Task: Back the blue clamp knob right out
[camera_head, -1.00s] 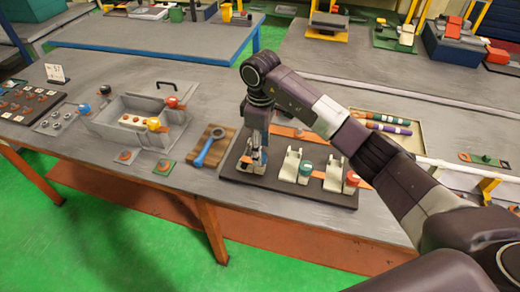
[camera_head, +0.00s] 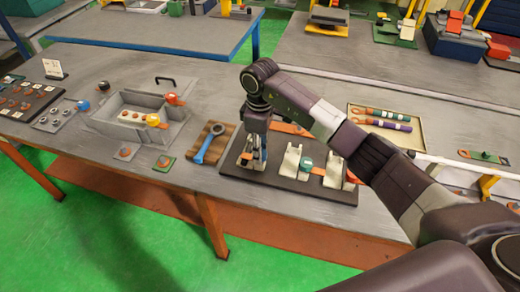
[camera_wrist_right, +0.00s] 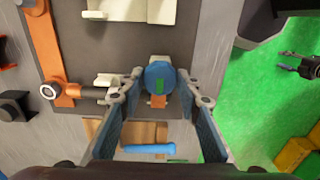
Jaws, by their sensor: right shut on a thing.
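In the head view my right gripper (camera_head: 252,158) points down at the left end of the board and hides the knob. A small dark gripper, apparently my left one (camera_wrist_right: 312,68), shows at the wrist view's right edge, its fingers apart and empty. It is not visible in the head view.
A green knob (camera_head: 306,163) and a red knob (camera_head: 348,183) sit on clamps right of the gripper. A blue wrench (camera_head: 207,146) lies on a wooden board to the left. A grey open box (camera_head: 98,124) stands farther left.

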